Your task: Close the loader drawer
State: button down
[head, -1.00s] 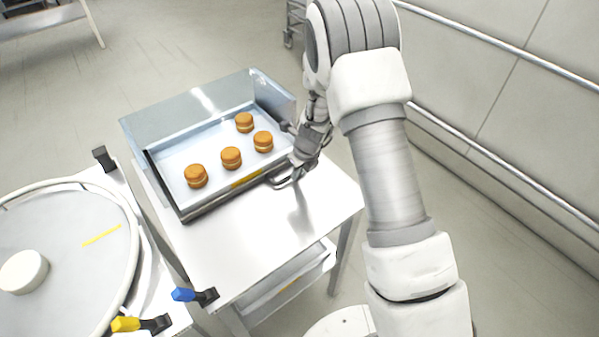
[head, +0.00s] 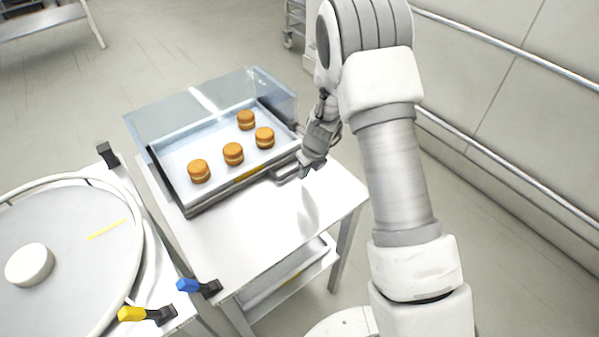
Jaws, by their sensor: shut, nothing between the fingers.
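The loader drawer (head: 218,191) is a pale tray with a dark rim and a yellow label on its front. It stands out from its clear housing (head: 175,112) on a white table. Several orange filled rounds (head: 233,153) stand upright in it. A grey bar handle (head: 287,172) is at the right part of the drawer front. My gripper (head: 306,171) is shut and empty, just right of the handle. I cannot tell whether it touches the handle. My wrist hides part of the drawer's right side.
A round grey turntable (head: 65,255) with a white puck (head: 30,264) stands at the left. A blue lever (head: 188,285) and a yellow lever (head: 132,314) are at its near side. The white table top (head: 245,232) before the drawer is clear. A wall rail (head: 500,160) runs at the right.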

jog(key=shift+s+d+r, duration=0.3)
jog(key=shift+s+d, duration=0.15)
jog(key=shift+s, duration=0.1)
jog(key=s+d+r+n, duration=0.1)
jog(key=s+r+n, duration=0.4)
jog(key=r, duration=0.4)
jog(key=s+d+r+n+t+p, duration=0.1)
jog(key=s+r+n, duration=0.35)
jog(key=r, duration=0.45)
jog(key=s+d+r+n, duration=0.1)
jog(key=s+r+n, duration=0.35)
jog(key=r, duration=0.55)
jog(key=s+d+r+n+t+h, duration=0.1)
jog(key=s+d+r+n, duration=0.1)
jog(key=s+n, duration=0.5)
jog(key=s+d+r+n+h, duration=0.1)
jog(key=s+d+r+n, duration=0.2)
jog(key=s+n, duration=0.5)
jog(key=shift+s+r+t, duration=0.3)
jog(key=shift+s+t, duration=0.05)
jog(key=shift+t, duration=0.05)
jog(key=shift+a, duration=0.25)
